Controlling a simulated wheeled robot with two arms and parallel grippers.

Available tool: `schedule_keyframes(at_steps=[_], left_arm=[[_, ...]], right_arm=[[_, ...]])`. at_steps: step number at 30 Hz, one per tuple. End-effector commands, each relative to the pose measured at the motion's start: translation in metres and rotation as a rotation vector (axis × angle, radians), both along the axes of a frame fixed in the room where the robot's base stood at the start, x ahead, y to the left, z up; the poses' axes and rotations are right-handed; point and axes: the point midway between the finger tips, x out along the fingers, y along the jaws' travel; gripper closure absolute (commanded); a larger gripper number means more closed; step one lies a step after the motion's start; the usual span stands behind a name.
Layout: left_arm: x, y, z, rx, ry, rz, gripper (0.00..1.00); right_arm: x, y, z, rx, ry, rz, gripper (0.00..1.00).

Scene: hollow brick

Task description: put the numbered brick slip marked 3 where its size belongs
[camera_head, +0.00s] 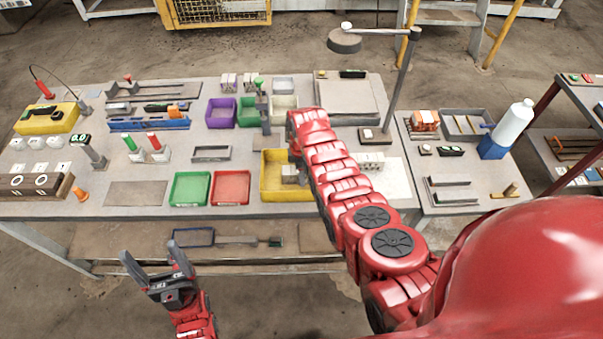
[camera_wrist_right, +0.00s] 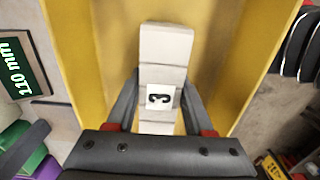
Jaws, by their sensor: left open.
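The brick slip marked 3 (camera_wrist_right: 163,75) is a pale block with a white label. In the right wrist view it lies between the two dark fingertips of my right gripper (camera_wrist_right: 162,90), which touch its sides with no gap showing. It is over or in the yellow bin (camera_wrist_right: 245,65); whether it touches the floor is unclear. In the head view, pale block parts (camera_head: 291,171) show in the yellow bin (camera_head: 271,180), and my right gripper is mostly hidden by my red arm. My left gripper (camera_head: 148,252) is open and empty in front of the table.
Green (camera_head: 191,204) and red (camera_head: 231,203) trays sit left of the yellow bin. Purple (camera_head: 220,101), green (camera_head: 249,101) and pale (camera_head: 284,101) bins stand behind. A display reading 110 mm (camera_wrist_right: 22,68) is left in the wrist view. A lamp arm (camera_head: 396,90) rises at right.

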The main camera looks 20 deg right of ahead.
Motion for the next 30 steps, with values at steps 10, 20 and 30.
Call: schedule_keyframes(at_steps=[10,20,30], left_arm=[[0.000,0.000,0.001,0.000,0.000,0.000,0.21],[0.000,0.000,0.000,0.000,0.000,0.000,0.21],[0.000,0.000,-0.017,0.000,0.000,0.000,0.21]], right_arm=[[0.000,0.000,0.000,0.000,0.000,0.000,0.20],[0.002,0.000,0.012,0.000,-0.004,0.000,0.20],[0.003,0.000,0.056,-0.001,-0.009,0.000,0.20]])
